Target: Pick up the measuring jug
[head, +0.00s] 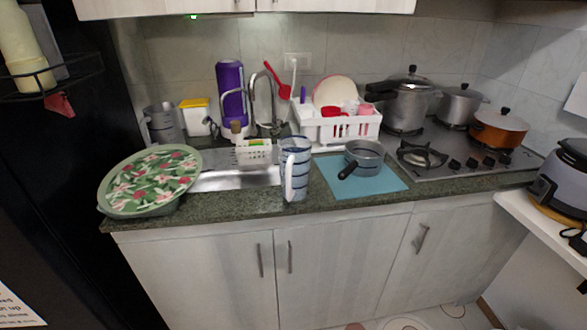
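A tall jug (299,160) with blue and white bands and a pale handle stands upright on the counter's front part, between the sink and a blue mat. Its handle faces toward me. A second jug-like vessel (163,124), greyish and see-through with a handle on its left, stands at the back left behind the floral tray. I cannot tell for sure from this view which one is the measuring jug; markings are too small to read. Neither of my grippers is in view.
A floral tray (150,181) covers the counter's left end. A sink (235,180) with a tall faucet lies behind. A saucepan (364,158) sits on the blue mat (385,180). A white dish rack (338,130) stands behind. Pots stand on the stove at right.

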